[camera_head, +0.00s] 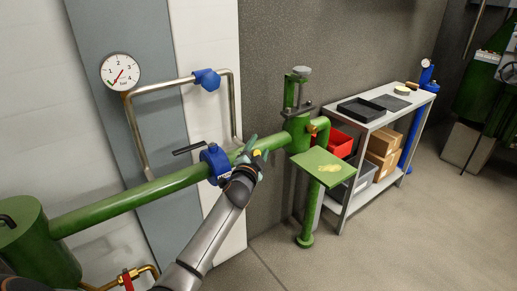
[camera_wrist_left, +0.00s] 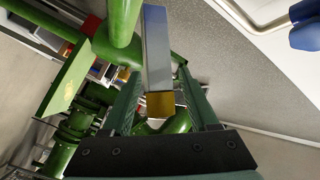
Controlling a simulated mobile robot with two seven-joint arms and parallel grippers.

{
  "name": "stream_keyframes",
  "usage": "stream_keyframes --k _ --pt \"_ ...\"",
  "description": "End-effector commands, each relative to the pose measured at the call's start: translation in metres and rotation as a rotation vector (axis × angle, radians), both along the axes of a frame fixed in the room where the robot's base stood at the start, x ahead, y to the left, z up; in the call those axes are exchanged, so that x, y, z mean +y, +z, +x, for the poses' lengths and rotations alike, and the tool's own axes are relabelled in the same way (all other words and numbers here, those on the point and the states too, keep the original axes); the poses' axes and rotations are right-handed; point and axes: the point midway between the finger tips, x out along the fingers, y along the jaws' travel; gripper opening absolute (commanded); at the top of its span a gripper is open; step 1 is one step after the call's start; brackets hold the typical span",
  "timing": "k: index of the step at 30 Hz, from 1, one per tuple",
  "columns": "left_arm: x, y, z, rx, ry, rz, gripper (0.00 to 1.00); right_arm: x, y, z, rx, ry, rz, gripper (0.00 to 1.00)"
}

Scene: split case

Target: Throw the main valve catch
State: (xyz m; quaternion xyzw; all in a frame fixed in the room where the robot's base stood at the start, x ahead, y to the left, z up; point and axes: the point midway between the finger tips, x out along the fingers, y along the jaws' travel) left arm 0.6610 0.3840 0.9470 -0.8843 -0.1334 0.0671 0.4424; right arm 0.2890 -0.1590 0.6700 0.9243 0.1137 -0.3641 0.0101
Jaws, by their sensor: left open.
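My left gripper (camera_head: 258,147) is at the green pipe (camera_head: 130,193), just right of a blue valve body (camera_head: 217,163). A black lever (camera_head: 188,149) sticks out to the left of that body. My left gripper is open, and its two green fingers show in the left wrist view (camera_wrist_left: 160,74). A grey bar with a brass-coloured end block (camera_wrist_left: 160,105) lies between the fingers in that view. I cannot tell whether the fingers touch it, or which part is the main valve catch. My right gripper is not in view.
A gauge (camera_head: 121,72) and a thin steel pipe with a second blue valve (camera_head: 207,79) are on the wall. A green upright valve (camera_head: 298,90) and a tilted green plate (camera_head: 323,167) stand to the right. Beyond is a shelf (camera_head: 372,121) with trays and boxes. The floor at right is clear.

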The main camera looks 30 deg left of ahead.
Motion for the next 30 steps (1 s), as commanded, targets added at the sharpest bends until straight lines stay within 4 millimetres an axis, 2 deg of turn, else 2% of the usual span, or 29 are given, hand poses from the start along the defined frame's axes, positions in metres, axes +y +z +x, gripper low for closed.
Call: stream_keyframes --k 5,21,30 --pt "0.0001 0.0003 -0.0001 0.0 0.0 0.0 0.59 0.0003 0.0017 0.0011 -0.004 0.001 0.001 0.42" --pt "0.0 0.0002 -0.0003 0.0 0.0 -0.001 0.0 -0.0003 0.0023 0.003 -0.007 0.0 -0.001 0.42" --pt "-0.0001 0.0001 -0.0004 0.0 0.0 -0.001 0.0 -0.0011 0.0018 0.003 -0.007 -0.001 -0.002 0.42"
